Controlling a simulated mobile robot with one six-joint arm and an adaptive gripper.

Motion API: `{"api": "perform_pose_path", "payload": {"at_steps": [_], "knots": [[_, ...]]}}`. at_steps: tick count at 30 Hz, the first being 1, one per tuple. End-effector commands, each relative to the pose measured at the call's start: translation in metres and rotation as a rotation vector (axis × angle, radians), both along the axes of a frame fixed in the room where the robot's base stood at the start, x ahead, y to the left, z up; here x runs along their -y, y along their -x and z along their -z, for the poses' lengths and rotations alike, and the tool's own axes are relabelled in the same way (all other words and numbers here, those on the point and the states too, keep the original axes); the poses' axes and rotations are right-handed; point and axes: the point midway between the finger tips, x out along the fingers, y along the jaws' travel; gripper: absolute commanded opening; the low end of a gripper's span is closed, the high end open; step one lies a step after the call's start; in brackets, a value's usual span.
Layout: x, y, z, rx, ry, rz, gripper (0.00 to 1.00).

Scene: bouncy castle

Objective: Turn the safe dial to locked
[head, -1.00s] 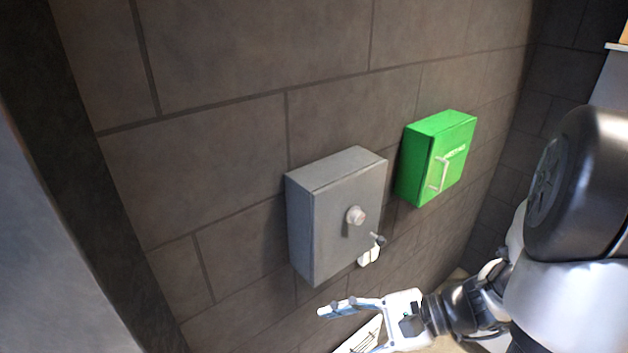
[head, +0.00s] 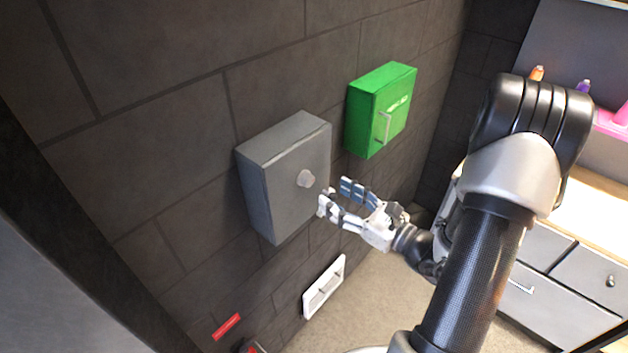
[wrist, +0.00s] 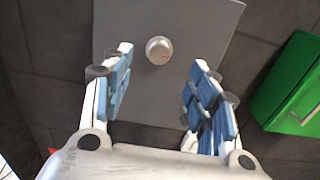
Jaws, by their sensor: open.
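The grey safe (head: 290,165) is fixed to the dark block wall in the head view. Its round silver dial (head: 306,178) sits on the front face. In the wrist view the dial (wrist: 159,50) shows a small red mark pointing to the upper right, on the grey safe door (wrist: 205,22). My gripper (head: 333,194) is open and empty, just right of the dial in the head view. In the wrist view my gripper's two fingers (wrist: 160,85) are spread, with the dial beyond and between them. The fingers appear apart from the dial. I see no readable lock labels.
A green box (head: 382,110) with a handle hangs on the wall right of the safe. A white wall vent (head: 324,287) and a red label (head: 227,326) are lower down. A grey drawer counter (head: 560,290) stands at the right.

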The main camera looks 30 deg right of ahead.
Motion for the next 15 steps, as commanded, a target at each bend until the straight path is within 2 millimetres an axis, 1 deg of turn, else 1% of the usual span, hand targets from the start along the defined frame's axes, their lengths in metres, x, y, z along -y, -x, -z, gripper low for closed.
{"api": "perform_pose_path", "payload": {"at_steps": [1, 6, 9, 12, 15], "knots": [[-0.006, -0.011, -0.001, 0.0, 0.001, -0.007, 0.54], [-0.017, -0.043, -0.001, 0.001, 0.002, -0.007, 0.54], [-0.022, -0.057, -0.001, 0.0, 0.001, -0.004, 0.54], [-0.025, -0.067, -0.001, 0.001, 0.002, -0.003, 0.54], [-0.027, -0.073, 0.0, 0.001, 0.002, -0.002, 0.54]]}}
